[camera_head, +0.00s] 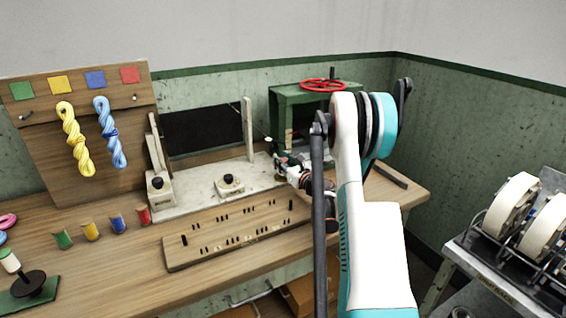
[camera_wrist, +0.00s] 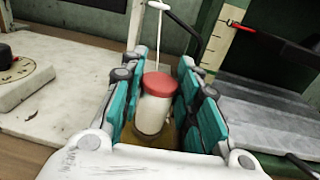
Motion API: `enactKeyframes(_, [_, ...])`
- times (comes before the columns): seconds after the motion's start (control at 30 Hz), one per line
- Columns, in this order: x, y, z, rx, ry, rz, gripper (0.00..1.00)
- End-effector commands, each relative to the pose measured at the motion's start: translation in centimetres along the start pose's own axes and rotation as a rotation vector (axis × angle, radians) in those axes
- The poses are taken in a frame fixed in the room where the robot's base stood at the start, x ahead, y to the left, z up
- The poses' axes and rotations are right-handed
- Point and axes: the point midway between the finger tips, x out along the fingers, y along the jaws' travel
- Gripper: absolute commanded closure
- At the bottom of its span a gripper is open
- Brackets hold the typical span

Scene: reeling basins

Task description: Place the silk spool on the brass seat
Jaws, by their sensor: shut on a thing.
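The silk spool is a whitish cylinder with a red top (camera_wrist: 154,113). In the wrist view it stands upright between the two teal finger pads of my gripper (camera_wrist: 160,98), which is shut on it. A yellowish, brass-like surface (camera_wrist: 128,133) shows beside the spool's lower end, probably the brass seat. The fingers hide most of it, and I cannot tell whether the spool touches it. In the head view my gripper (camera_head: 281,164) is at the right end of the pale bench plate, just in front of the green frame; the spool is too small to make out there.
A green frame with a red handwheel (camera_head: 323,85) stands close behind my gripper. A thin upright rod (camera_wrist: 160,45) rises just beyond the spool. A slotted wooden board (camera_head: 235,235) lies in front. Several coloured bobbins (camera_head: 90,231) and hanging skeins (camera_head: 75,140) are at left.

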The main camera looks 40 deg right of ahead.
Motion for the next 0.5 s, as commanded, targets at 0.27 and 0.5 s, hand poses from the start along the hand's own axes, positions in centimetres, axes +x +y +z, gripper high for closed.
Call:
enactKeyframes(0.27, [0.0, 0.0, -0.17, 0.0, 0.0, 0.0, 0.51])
enactKeyframes(0.5, [0.0, 0.0, -0.04, 0.0, 0.0, 0.0, 0.51])
